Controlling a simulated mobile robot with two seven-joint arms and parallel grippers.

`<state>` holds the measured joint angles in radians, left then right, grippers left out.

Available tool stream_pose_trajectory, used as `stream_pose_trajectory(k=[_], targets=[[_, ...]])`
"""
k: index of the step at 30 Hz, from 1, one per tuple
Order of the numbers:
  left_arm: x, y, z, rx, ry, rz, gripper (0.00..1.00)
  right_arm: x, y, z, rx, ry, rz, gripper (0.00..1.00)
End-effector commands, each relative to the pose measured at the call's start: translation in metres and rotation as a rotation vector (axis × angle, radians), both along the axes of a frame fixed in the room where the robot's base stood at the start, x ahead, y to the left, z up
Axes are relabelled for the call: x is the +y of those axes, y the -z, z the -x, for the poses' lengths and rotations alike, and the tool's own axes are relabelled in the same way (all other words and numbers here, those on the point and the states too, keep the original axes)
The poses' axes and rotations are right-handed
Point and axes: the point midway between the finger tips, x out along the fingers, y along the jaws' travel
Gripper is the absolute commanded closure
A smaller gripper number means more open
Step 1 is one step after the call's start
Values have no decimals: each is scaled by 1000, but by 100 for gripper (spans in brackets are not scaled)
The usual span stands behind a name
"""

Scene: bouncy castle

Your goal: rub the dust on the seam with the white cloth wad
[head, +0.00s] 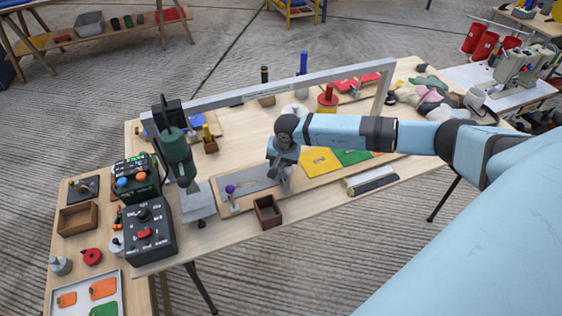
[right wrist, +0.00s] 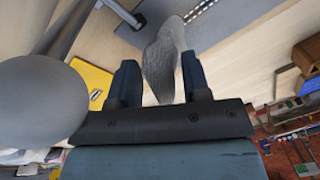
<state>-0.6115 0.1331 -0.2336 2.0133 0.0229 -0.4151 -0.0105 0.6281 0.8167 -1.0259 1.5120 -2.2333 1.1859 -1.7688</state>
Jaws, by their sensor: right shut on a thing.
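My right gripper (head: 284,186) is low over the grey sheet (head: 247,186) on the wooden table. In the right wrist view the gripper (right wrist: 160,85) is shut on a pale grey-white wad (right wrist: 166,60), which sticks out past the two dark fingertips. The grey sheet (right wrist: 235,25) lies just beyond it. A short speckled pale streak (right wrist: 200,9) lies on the sheet close to the wad's tip; it looks like the dust. I cannot tell whether the wad touches the sheet. In the head view the gripper hides the wad. My left gripper is out of view.
A small open brown box (head: 267,212) stands at the front edge. A yellow sheet (head: 320,160) and a green sheet (head: 353,157) lie right of the gripper. A grey frame (head: 270,90) spans the table behind. A black control box (head: 148,232) stands front left.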

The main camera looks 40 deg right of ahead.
Motion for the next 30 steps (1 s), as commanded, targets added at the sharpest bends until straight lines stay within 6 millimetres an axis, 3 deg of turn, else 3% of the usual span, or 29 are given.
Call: stream_pose_trajectory(k=[30], targets=[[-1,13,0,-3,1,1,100,0,14,0,0,0,0,76]])
